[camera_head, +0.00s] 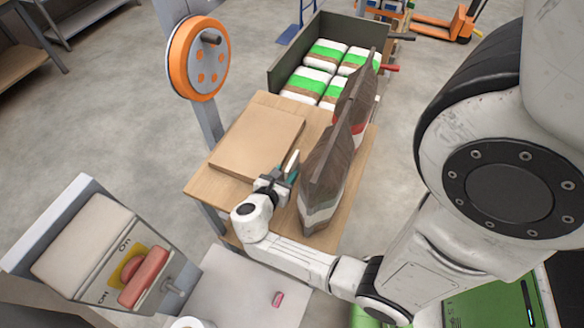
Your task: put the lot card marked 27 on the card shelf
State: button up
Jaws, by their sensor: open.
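My gripper (287,171) is open at the end of my arm, low over the wooden table, between a flat brown board and the standing bags. A small teal patch shows at its fingers; I cannot tell what it is. I cannot make out a lot card marked 27 or read any number. I cannot pick out the card shelf with certainty. A small pink object (278,299) lies on a pale surface below the table; I cannot tell what it is.
The wooden table (222,192) carries the brown board (258,140) and tall brown bags (325,180) close right of my gripper. Behind stands a dark bin (290,66) of green-white bags. An orange wheel (197,60) on a post and a switch box (100,245) stand left.

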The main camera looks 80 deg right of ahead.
aim_at(292, 166)
jog(key=shift+p+x, duration=0.3)
jog(key=shift+x, duration=2.55)
jog(key=shift+s, duration=0.15)
jog(key=shift+c, duration=0.4)
grip_shut()
